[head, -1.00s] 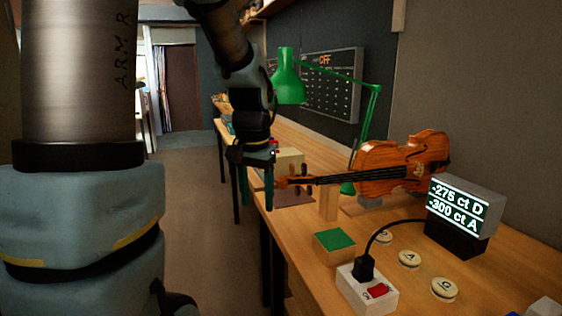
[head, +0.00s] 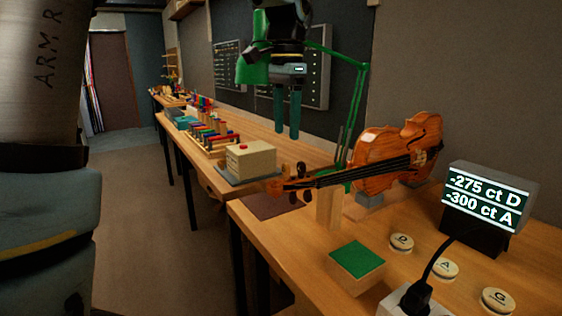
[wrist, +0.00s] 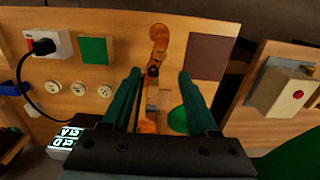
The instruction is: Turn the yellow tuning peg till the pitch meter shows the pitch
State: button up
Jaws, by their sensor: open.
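The violin (head: 385,180) rests on its side on stands on the bench, its neck and scroll pointing left. Dark pegs (head: 302,170) show at its scroll; I cannot make out a yellow one. The pitch meter (head: 488,200) at the right reads -275 ct D and -300 ct A. My gripper (head: 287,134) is open and empty, fingers down, raised above the bench behind the scroll. In the wrist view my gripper (wrist: 160,74) has the violin's scroll (wrist: 158,36) and neck showing between and beyond its fingers.
A green pad (head: 358,259), round lettered buttons (head: 445,269) and a white switch box (head: 405,300) with a black cable lie at the front. A green lamp (head: 350,120) stands behind the violin. A cream box (head: 250,160) with a red button stands left.

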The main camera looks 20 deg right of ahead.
aim_at(286, 164)
notch_tip(286, 164, down, 9)
jog(key=shift+r+p, duration=0.1)
jog(key=shift+p, duration=0.3)
jog(key=shift+c, duration=0.2)
grip_shut()
dwell(0.3)
